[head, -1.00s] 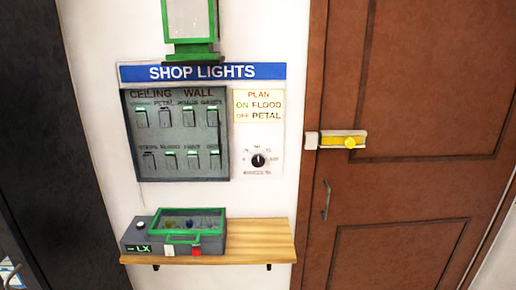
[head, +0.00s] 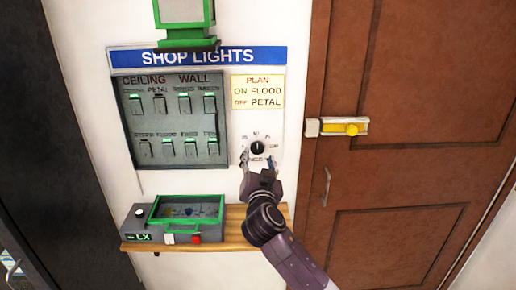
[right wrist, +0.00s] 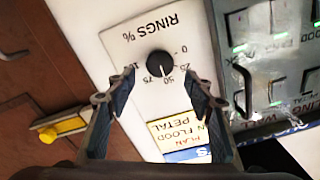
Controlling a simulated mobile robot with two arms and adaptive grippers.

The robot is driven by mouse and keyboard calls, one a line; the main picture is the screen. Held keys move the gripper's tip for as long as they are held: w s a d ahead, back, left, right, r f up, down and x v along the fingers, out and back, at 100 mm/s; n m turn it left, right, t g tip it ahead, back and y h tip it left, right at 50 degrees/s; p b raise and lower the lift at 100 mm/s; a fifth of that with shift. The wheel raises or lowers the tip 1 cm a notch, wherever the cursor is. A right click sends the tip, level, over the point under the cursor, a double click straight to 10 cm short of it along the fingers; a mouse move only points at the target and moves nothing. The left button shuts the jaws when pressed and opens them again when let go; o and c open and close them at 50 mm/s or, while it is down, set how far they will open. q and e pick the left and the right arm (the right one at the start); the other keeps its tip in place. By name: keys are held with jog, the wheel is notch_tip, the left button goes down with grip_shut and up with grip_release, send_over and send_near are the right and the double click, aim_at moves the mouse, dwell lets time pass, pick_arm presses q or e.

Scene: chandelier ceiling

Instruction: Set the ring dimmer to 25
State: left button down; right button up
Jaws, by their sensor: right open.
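The ring dimmer is a round black knob (head: 258,148) on a white plate, low on the wall right of the switch panel. In the right wrist view the knob (right wrist: 160,66) shows upside down under "RINGS %", with marks from 0 to 100. Its white pointer seems to face about 50. My right gripper (head: 258,170) is just below the knob in the head view. In the right wrist view my right gripper (right wrist: 160,88) is open, its fingers spread to either side of the knob, with nothing between them touching it. My left gripper is out of view.
A grey switch panel (head: 170,156) is left of the dimmer. A "PLAN" note (head: 257,92) reads on flood, off petal. Below, a wooden shelf (head: 235,240) holds a grey box (head: 150,226) with a green-framed lid. A brown door with a yellow latch (head: 350,129) is on the right.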

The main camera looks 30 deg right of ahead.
aim_at(257, 149)
jog(key=shift+p+x, duration=0.85)
jog(key=shift+x, duration=2)
jog(key=c, duration=1.2)
jog(key=shift+o, duration=0.2)
jog(key=shift+f+n, duration=0.1)
jog(key=shift+n, duration=0.3)
jog(key=shift+n+b, duration=0.35)
jog(key=shift+n, duration=1.45)
jog(key=n, duration=0.5)
jog(key=shift+a, duration=0.1)
jog(key=shift+n, duration=0.3)
